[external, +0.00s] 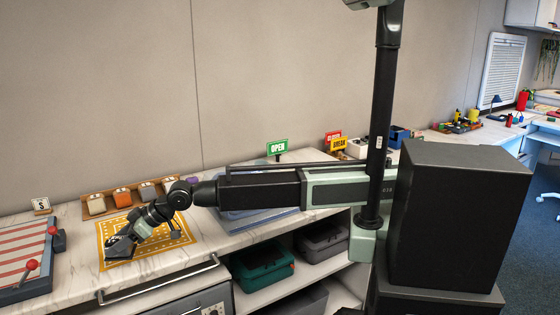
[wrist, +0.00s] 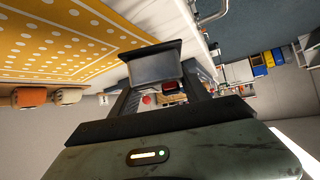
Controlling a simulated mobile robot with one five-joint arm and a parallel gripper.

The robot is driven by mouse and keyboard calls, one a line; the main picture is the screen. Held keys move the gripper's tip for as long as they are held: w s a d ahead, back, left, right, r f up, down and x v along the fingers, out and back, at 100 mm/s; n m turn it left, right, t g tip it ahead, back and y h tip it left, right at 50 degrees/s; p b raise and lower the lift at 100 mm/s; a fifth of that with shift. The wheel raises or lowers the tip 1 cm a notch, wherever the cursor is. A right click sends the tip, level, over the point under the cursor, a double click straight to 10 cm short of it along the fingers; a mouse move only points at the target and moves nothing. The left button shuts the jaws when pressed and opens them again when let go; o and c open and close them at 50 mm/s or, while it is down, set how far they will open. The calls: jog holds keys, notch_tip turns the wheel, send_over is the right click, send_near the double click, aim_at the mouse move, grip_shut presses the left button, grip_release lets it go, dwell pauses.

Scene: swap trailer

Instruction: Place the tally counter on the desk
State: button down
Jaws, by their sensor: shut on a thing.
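My gripper (external: 121,246) is low over the yellow dotted mat (external: 178,246) on the marble worktop, angled downward. In the wrist view its jaws (wrist: 160,84) are shut on a dark grey boxy thing (wrist: 153,66) with a paler flat face. I cannot tell for sure that this is the tally counter; no dial or digits show. In the external view the held thing is hard to tell from the dark fingers. A blue-edged desk (external: 541,139) stands far off at the right edge.
A red-and-white striped board (external: 22,255) with a red-knobbed lever (external: 32,266) lies at the left. A wooden rack of several coloured dispensers (external: 122,197) lines the wall. Small signs, including a green OPEN sign (external: 277,147), stand farther back. A bar handle (external: 160,282) runs along the front.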

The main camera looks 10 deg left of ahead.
jog(key=shift+w+d+r, duration=0.1)
jog(key=shift+w+d, duration=0.1)
jog(key=shift+d, duration=0.3)
jog(key=shift+w+d, duration=0.15)
jog(key=shift+d, duration=0.35)
